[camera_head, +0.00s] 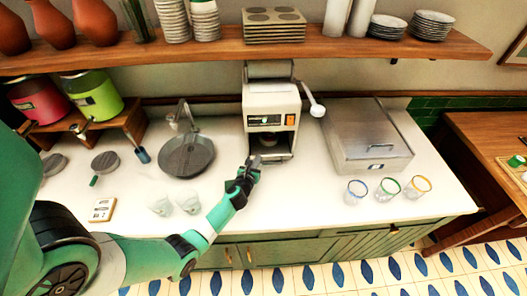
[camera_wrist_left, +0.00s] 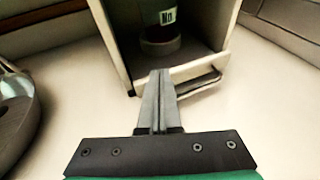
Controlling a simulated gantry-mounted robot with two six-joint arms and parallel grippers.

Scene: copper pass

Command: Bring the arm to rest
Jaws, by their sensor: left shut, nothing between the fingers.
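My left arm comes in from the left in the head view and reaches over the white counter. My left gripper (camera_head: 250,165) is in front of the coffee machine (camera_head: 270,104), near its open bay. In the left wrist view the two fingers (camera_wrist_left: 158,78) are pressed together with nothing between them. Their tips show against the front edge of the machine's bay (camera_wrist_left: 185,70); I cannot tell whether they touch it. A small cup-like thing (camera_wrist_left: 160,45) sits inside the bay. My right gripper is not in view.
Two clear glasses (camera_head: 188,203) stand beside my forearm. A metal box (camera_head: 367,135) and three colour-rimmed glasses (camera_head: 388,188) are at right. A shelf (camera_head: 260,48) with dishes runs above. The counter's front middle is clear.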

